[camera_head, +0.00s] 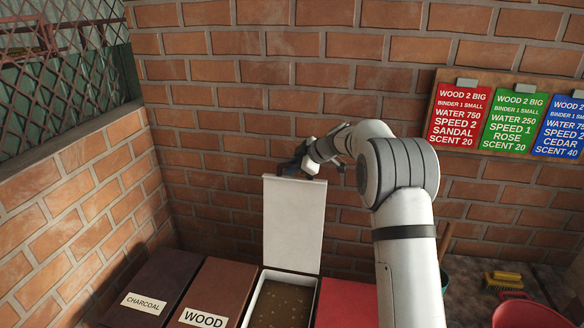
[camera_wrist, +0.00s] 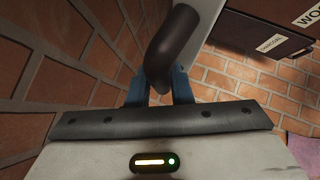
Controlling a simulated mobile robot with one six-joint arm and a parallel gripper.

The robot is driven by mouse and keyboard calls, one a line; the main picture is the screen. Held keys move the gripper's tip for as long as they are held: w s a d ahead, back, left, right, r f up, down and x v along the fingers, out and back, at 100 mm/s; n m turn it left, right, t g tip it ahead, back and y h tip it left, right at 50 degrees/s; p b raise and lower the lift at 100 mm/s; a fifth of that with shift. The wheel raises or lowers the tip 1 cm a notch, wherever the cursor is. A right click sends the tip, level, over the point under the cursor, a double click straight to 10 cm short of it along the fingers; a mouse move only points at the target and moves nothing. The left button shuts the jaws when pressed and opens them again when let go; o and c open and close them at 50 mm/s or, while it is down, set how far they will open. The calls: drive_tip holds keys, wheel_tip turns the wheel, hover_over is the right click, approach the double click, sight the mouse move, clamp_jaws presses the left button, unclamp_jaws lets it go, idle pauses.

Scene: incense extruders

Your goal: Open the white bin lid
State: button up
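The white bin (camera_head: 250,303) stands open between the wood bin and a red bin. Its white lid (camera_head: 293,225) is raised about upright at the bin's back. Brown speckled contents (camera_head: 284,303) show inside. My gripper (camera_head: 297,168) is at the lid's top edge, partly hidden by my arm. In the wrist view, the blue fingers of my gripper (camera_wrist: 158,88) stand on both sides of the dark curved lid handle (camera_wrist: 174,45) and appear shut on it. Part of the pale lid (camera_wrist: 208,28) shows behind the handle.
A charcoal bin (camera_head: 165,275) and a wood bin (camera_head: 222,285), both closed, stand left of the white bin. The red bin (camera_head: 345,300) is to its right. A brick wall (camera_head: 220,130) rises close behind. Recipe cards (camera_head: 459,116) hang at right.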

drive_tip(key=shift+o, duration=1.4)
drive_tip(key=shift+a, duration=0.1)
drive_tip(key=shift+o, duration=0.5)
drive_tip(key=shift+s+f, duration=0.1)
drive_tip(key=shift+f, duration=0.05)
drive_tip(key=shift+d, duration=0.2)
drive_tip(key=b+v, duration=0.1)
drive_tip(key=v, duration=0.7)
drive_tip(key=shift+a+b, duration=0.2)
drive_tip(key=shift+b, duration=0.1)
drive_tip(key=shift+r, duration=0.25)
